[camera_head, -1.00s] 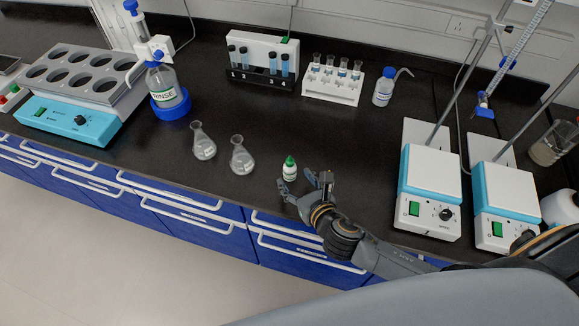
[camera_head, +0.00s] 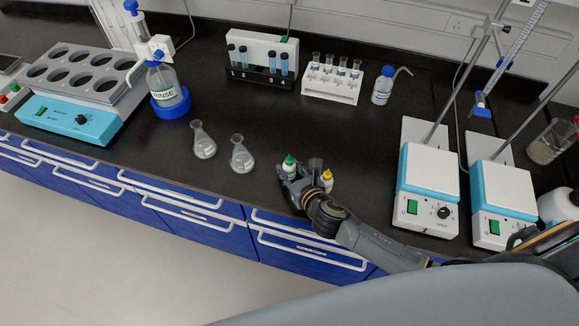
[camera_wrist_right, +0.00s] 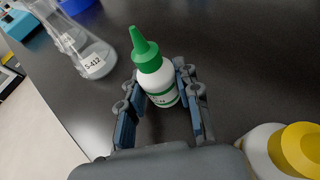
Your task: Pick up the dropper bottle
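A small white dropper bottle with a green pointed cap (camera_head: 289,163) stands upright near the front edge of the bench. In the right wrist view the green-capped bottle (camera_wrist_right: 157,82) is between the two fingers of my right gripper (camera_wrist_right: 160,88), toward their tips. My right gripper (camera_head: 301,178) is open around it, with its pads spread wider than the bottle. Whether a fingertip touches it is unclear. A second white bottle with a yellow cap (camera_head: 326,176) stands to the right, beside my gripper; it also shows in the right wrist view (camera_wrist_right: 290,150). My left gripper is out of view.
Two conical flasks (camera_head: 241,156) stand left of the green-capped bottle. Hot plates with stands (camera_head: 427,185) are to the right. Tube racks (camera_head: 333,84) and a wash bottle (camera_head: 383,88) stand at the back. The bench middle is clear.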

